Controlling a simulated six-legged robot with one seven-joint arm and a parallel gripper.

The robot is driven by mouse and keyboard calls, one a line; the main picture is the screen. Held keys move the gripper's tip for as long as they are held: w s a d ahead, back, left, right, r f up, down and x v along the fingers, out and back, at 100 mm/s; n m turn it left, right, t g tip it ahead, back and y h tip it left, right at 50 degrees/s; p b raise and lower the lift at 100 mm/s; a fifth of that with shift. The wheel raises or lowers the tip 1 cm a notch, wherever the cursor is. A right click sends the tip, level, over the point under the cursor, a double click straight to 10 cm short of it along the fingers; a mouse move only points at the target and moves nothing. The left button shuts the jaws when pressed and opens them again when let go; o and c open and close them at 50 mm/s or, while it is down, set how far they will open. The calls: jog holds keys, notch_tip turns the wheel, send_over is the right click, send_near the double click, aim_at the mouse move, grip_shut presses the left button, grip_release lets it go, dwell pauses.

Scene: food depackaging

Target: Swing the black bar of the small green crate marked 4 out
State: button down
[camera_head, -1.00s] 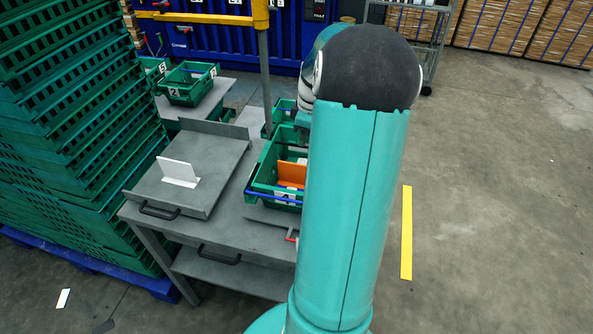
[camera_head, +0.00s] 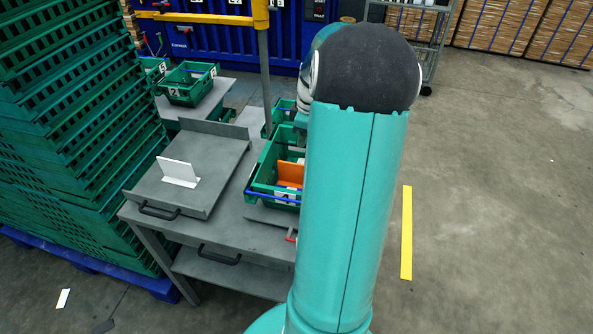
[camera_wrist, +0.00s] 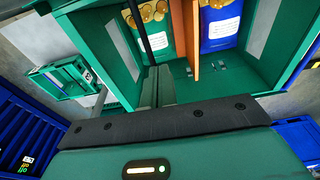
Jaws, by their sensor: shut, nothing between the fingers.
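The small green crate marked 4 (camera_head: 262,180) stands on the grey table, with a blue bar (camera_head: 270,197) along its near end and an orange divider inside. My arm covers its right side in the head view. In the wrist view the crate (camera_wrist: 105,48) is seen from above. A black bar (camera_wrist: 139,28) runs along the inside of its left wall, down to my fingers. My gripper (camera_wrist: 157,72) is shut and empty, with its fingertips over the crate beside the bar's lower end. I cannot tell whether they touch the bar. The head view hides my gripper.
A grey tray (camera_head: 228,163) with a white angled piece (camera_head: 179,172) lies left of the crate. Crate 2 (camera_head: 187,88) stands farther back. Floor at the right is open.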

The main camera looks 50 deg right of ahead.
jog(key=shift+s+a, duration=0.35)
jog(key=shift+a, duration=0.5)
jog(key=shift+f, duration=0.15)
jog(key=shift+f, duration=1.2)
jog(key=shift+w+d, duration=0.2)
jog(key=shift+d, duration=0.3)
